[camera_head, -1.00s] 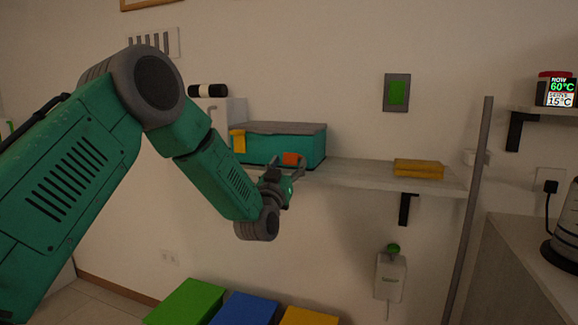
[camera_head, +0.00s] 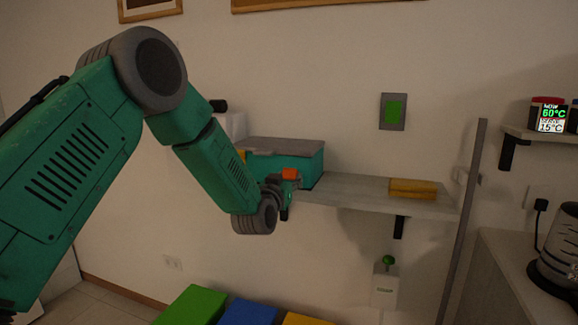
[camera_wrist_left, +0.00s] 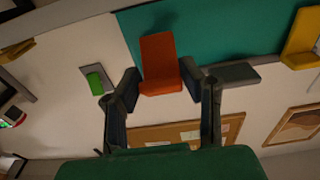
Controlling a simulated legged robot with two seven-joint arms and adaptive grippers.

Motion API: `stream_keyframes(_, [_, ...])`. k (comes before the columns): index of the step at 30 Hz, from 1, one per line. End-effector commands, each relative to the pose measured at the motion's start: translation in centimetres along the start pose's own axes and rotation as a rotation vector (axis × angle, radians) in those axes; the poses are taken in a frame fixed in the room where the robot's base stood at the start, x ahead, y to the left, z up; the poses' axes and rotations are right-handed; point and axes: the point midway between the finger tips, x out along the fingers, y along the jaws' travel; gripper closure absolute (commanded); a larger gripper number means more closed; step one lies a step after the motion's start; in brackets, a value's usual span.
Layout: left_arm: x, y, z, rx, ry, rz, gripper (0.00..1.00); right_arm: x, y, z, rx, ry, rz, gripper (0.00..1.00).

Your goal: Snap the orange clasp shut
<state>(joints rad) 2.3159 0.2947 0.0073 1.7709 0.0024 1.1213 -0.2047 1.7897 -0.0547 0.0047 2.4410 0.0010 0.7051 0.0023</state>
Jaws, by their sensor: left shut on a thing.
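The orange clasp (camera_head: 290,173) is on the front of a teal box (camera_head: 300,163) with a grey lid (camera_head: 282,146), which stands on a wall shelf. The lid looks down. My left gripper (camera_head: 286,186) is at the clasp, in front of the box. Whether the clasp is latched to the lid cannot be told. A yellow clasp (camera_wrist_left: 303,36) is farther along the box, mostly hidden by my arm in the head view. My right gripper is not in view.
The shelf (camera_head: 345,190) is clear right of the box up to a yellow object (camera_head: 412,188). A grey pole (camera_head: 468,210) stands beyond it. Green (camera_head: 195,305), blue (camera_head: 246,313) and yellow (camera_head: 305,320) boxes are below. A dispenser (camera_head: 386,285) hangs on the wall.

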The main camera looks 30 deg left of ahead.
Motion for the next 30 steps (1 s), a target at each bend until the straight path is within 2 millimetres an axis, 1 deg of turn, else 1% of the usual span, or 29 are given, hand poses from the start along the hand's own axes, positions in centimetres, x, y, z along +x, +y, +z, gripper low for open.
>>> stream_keyframes(1, [0.3,0.0,-1.6,0.001,-0.042,0.0,1.0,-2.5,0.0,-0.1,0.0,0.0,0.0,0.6])
stream_keyframes(15, [2.3,0.0,-3.9,0.002,-0.469,-0.002,1.0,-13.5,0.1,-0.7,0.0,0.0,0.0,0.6])
stream_keyframes(21, [3.3,0.0,-4.4,0.002,-0.643,-0.001,1.0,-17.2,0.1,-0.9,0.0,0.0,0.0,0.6])
stream_keyframes(24, [3.8,0.0,-4.5,0.003,-0.719,-0.001,1.0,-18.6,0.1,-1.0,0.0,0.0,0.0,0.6])
stream_keyframes(30, [4.5,0.0,-4.5,0.002,-0.839,-0.001,1.0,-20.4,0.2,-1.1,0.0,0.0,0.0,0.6])
